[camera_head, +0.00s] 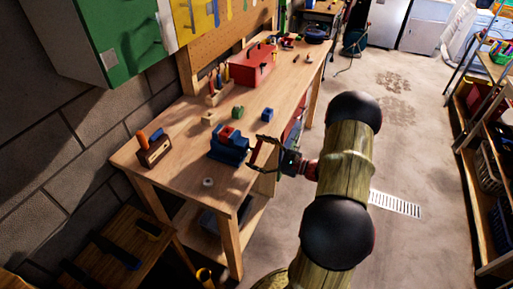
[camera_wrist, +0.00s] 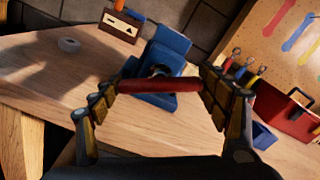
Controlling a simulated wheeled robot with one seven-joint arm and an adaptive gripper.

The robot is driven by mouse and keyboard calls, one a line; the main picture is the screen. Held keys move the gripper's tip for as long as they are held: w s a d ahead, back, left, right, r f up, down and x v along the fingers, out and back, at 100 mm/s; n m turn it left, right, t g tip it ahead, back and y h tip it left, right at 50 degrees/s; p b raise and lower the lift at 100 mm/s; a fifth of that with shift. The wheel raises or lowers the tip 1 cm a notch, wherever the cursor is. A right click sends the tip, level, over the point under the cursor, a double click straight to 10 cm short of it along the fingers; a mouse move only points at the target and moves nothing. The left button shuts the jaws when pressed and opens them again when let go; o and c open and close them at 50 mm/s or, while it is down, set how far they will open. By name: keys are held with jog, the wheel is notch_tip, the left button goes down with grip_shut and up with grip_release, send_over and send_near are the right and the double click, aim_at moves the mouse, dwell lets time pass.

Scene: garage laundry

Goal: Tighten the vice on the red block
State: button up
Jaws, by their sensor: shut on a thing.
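The blue vice (camera_head: 229,149) stands near the front edge of the wooden workbench. A red block (camera_head: 226,131) shows at the top of its jaws in the head view. My gripper (camera_head: 264,154) is at the vice's front side. In the wrist view, the vice (camera_wrist: 168,50) lies just beyond the fingers, and a red handle bar (camera_wrist: 160,86) spans the gap between them. My gripper (camera_wrist: 161,83) is shut on this bar, with one finger at each end. I cannot make out the red block in the wrist view.
The workbench (camera_head: 180,185) has a white tape roll (camera_head: 208,182), a wooden tool holder (camera_head: 154,150), and green (camera_head: 238,112) and blue (camera_head: 267,115) small items around the vice. A red toolbox (camera_head: 253,65) stands farther back. The floor right of the bench is open.

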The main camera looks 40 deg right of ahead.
jog(key=shift+f, duration=0.1)
jog(key=o, duration=0.9)
jog(key=shift+s, duration=0.15)
jog(key=v, duration=1.2)
jog(key=shift+o, duration=0.4)
